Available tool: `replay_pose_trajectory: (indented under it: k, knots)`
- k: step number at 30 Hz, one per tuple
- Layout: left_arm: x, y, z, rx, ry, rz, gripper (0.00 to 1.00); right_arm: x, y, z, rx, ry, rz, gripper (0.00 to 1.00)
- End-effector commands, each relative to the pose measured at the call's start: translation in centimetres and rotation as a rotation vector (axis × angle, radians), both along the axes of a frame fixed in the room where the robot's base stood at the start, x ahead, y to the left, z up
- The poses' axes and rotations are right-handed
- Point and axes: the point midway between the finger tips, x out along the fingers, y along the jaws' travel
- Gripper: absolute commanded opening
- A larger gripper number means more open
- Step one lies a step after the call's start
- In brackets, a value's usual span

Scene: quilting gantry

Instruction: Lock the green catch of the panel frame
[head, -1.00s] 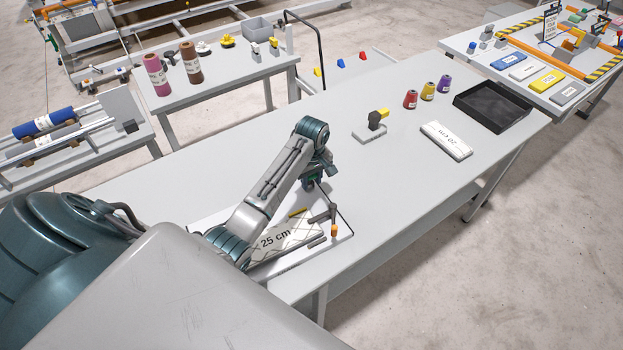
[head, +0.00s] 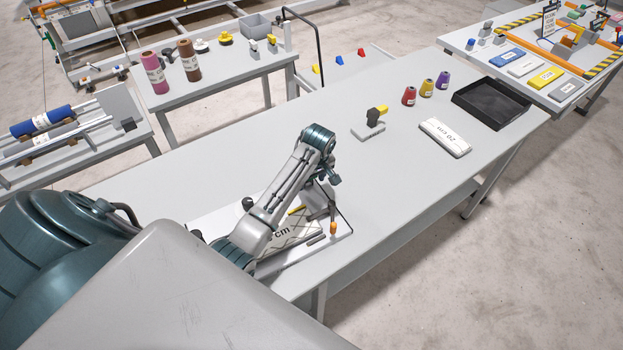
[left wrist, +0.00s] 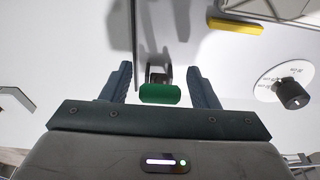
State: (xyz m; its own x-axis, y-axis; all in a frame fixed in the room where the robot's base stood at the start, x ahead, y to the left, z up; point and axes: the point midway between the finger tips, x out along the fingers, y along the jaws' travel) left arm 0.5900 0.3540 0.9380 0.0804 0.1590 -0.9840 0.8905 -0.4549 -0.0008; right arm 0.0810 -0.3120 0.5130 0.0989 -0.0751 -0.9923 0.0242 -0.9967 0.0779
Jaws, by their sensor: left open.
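The panel frame (head: 322,250) lies on the near part of the long grey table, with a pale panel marked "cm" partly hidden by my left arm. The green catch (left wrist: 160,94) shows in the left wrist view, between the two fingers of my left gripper (left wrist: 158,72). The gripper is open, with a gap on each side of the catch. In the head view the catch is hidden behind my arm. A yellow bar (left wrist: 235,26) and a white disc with a dark knob (left wrist: 292,94) are nearby. My right gripper is not in view.
An orange-topped post (head: 333,228) stands at the frame's near right corner. Farther along the table are a grey block with a yellow-tipped piece (head: 374,118), a white "20 cm" pack (head: 445,137), thread cones (head: 427,88) and a black tray (head: 491,103). The middle of the table is clear.

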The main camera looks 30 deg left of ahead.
Motion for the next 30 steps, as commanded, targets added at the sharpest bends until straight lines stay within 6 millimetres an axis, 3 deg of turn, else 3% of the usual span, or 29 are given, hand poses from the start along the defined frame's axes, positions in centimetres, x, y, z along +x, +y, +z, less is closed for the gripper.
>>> replay_pose_trajectory:
  k: [7, 16, 18, 30]
  knots:
    - [-0.1, -0.4, 2.1, 0.001, -0.005, -0.001, 0.55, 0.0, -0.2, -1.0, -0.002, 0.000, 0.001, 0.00]
    - [-0.5, -1.3, 8.0, 0.000, -0.006, -0.001, 0.55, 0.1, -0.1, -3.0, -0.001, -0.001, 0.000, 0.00]
    - [-0.7, -1.5, 9.6, 0.000, -0.002, 0.000, 0.55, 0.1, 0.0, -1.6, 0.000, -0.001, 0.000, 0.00]
    - [-0.9, -1.7, 10.6, 0.000, 0.001, 0.000, 0.55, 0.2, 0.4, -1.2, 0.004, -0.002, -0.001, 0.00]
